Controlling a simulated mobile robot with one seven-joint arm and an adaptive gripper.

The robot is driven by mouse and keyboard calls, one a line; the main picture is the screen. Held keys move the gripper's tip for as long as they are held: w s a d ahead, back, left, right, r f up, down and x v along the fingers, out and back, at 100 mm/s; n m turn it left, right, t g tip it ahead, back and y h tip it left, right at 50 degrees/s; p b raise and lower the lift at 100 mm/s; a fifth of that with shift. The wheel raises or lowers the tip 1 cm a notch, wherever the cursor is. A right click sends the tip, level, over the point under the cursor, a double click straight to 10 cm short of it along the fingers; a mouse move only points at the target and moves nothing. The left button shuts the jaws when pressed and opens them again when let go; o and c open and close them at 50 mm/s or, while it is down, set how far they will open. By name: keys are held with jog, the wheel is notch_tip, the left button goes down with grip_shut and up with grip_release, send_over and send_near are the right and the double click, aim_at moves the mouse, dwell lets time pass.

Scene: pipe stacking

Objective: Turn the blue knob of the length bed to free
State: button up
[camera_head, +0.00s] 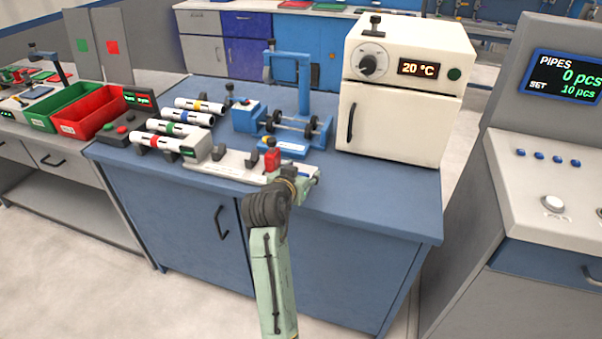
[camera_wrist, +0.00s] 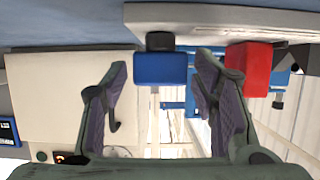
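The blue knob (camera_wrist: 160,68) shows in the wrist view as a small blue block on a dark stem, at the edge of the white length bed (camera_wrist: 225,18). My gripper (camera_wrist: 162,63) is open, with one finger on each side of the knob in the picture and a visible gap to both. I cannot tell whether the fingertips reach its depth. A red block (camera_wrist: 248,68) is just right of the right finger. In the head view the length bed (camera_head: 232,164) lies at the table's front, my wrist is at its right end, and I cannot make out the knob.
A white oven (camera_head: 392,120) reading 20 °C stands at the back right of the blue table (camera_head: 385,190). A blue roller fixture (camera_head: 290,130) is behind the bed. Several white pipes with coloured bands lie left of it. The table's front right is clear.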

jog(key=c, duration=1)
jog(key=shift+n+y, duration=0.3)
jog(key=shift+y, duration=0.1)
jog(key=n+y, duration=0.2)
jog(key=y, duration=0.1)
jog(key=shift+d+n+t, duration=0.15)
jog(key=shift+n+t, duration=0.25)
jog(key=n+g+y, duration=0.1)
jog(key=n+y, duration=0.4)
jog(key=y, duration=0.1)
jog(key=shift+n+y+b, duration=0.3)
jog(key=n+g+y+b, duration=0.2)
jog(key=n+g+y, duration=0.1)
jog(key=n+y, duration=0.1)
jog(key=shift+f+n+g, duration=0.1)
jog(key=shift+n+g, duration=0.2)
jog(key=shift+n+g+y+b, duration=1.3)
jog(key=shift+n+g+b, duration=0.25)
jog(key=shift+n+g, duration=0.7)
jog(key=shift+g, duration=0.25)
jog(key=o, duration=1.2)
jog(key=shift+a, duration=0.2)
jog(key=shift+c, duration=0.2)
